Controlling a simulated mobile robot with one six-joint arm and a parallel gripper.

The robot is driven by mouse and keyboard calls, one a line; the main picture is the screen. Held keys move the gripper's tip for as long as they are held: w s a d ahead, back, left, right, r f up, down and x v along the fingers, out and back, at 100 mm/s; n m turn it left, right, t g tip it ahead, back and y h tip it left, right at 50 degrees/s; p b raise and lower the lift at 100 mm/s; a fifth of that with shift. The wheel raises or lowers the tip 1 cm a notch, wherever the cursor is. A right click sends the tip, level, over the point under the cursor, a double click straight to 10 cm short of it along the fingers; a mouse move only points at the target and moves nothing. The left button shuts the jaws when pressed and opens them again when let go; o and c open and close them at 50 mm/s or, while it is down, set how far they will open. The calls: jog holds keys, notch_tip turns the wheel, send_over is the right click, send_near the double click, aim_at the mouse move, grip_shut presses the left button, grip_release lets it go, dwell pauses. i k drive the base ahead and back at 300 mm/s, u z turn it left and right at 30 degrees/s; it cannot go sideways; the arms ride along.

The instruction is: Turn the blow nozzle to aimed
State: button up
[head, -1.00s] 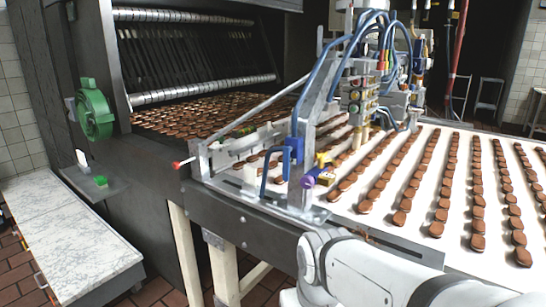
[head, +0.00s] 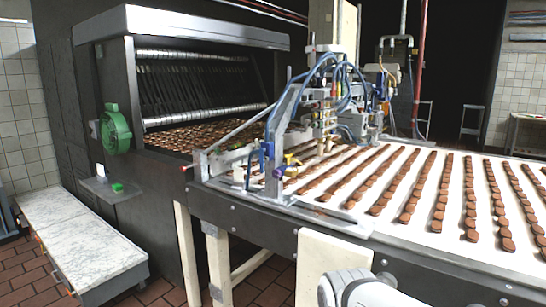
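A small fitting with a purple end (head: 278,173) and a yellow part (head: 291,160) sits low on the metal frame at the near edge of the conveyor. It may be the blow nozzle, but it is too small to be sure, and I cannot tell its aim. A blue bracket or handle (head: 267,151) is just left of it on the same frame. My gripper is out of view; only a white link of my arm shows at the bottom, well below and right of the fitting.
The white conveyor (head: 405,205) carries rows of brown biscuits. A filling machine (head: 325,95) with blue hoses stands over it. A green handwheel (head: 115,129) is on the dark oven-like machine. A marble-topped bench (head: 75,245) stands at left. Tiled floor lies between bench and conveyor.

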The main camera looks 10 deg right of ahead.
aim_at(288, 156)
jog(key=z, duration=0.9)
jog(key=i, duration=0.55)
jog(key=u, duration=0.05)
